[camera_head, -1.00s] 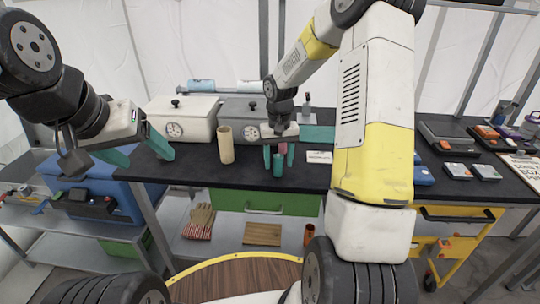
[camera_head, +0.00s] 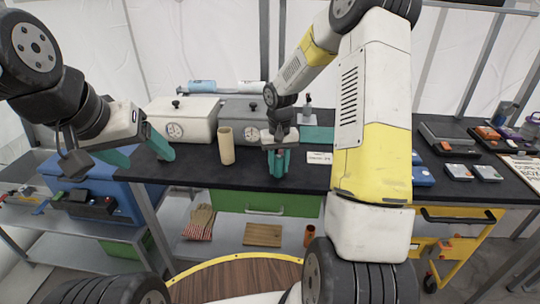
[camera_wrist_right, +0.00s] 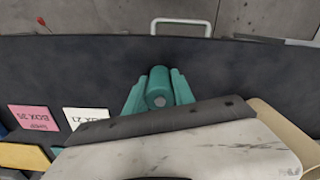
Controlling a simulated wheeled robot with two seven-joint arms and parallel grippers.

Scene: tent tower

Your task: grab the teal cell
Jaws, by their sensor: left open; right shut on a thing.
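The teal cell (camera_wrist_right: 159,88) is a small upright cylinder on the dark worktop, between the teal fingers of my right gripper (camera_wrist_right: 158,97) in the right wrist view. In the head view my right gripper (camera_head: 277,163) points down over the worktop near its front edge and is shut on the cell. The fingers hide most of the cell there. My left gripper (camera_head: 140,155) is open and empty at the left, above the blue box and apart from the cell.
A tan cylinder (camera_head: 226,146) stands left of my right gripper. A white box (camera_head: 182,121) and a grey box (camera_head: 240,112) with dials stand behind. A white label card (camera_head: 319,157) lies to the right. The worktop (camera_head: 200,171) front is mostly clear.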

